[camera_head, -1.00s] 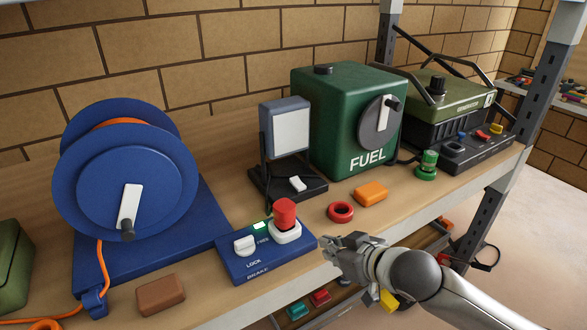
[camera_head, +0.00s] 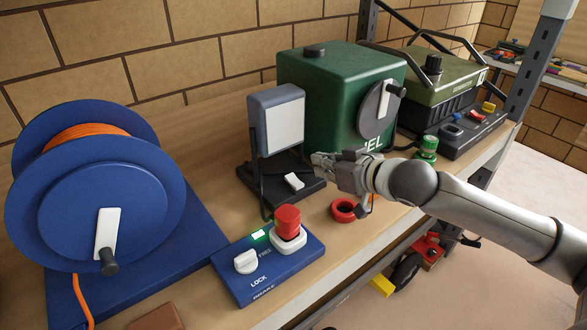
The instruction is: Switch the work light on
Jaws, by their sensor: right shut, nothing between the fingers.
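The work light (camera_head: 276,122) stands on the shelf behind my right gripper, a grey-blue lamp head with a pale panel on a dark stand. The panel looks plain grey-white, with no clear glow. Its black base (camera_head: 262,185) carries a white rocker switch (camera_head: 294,181). My right gripper (camera_head: 318,164) is shut and empty, with its fingertips just behind and to the right of the switch in the picture. I cannot tell whether it touches the base. My left gripper is not in view.
A blue brake box (camera_head: 232,290) with a red button (camera_head: 287,222) sits in front of the light. A blue cable reel (camera_head: 112,205) stands left. A green fuel tank (camera_head: 340,90), partly hidden by my arm, and a generator (camera_head: 440,75) stand right. A red ring (camera_head: 343,211) lies near the shelf edge.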

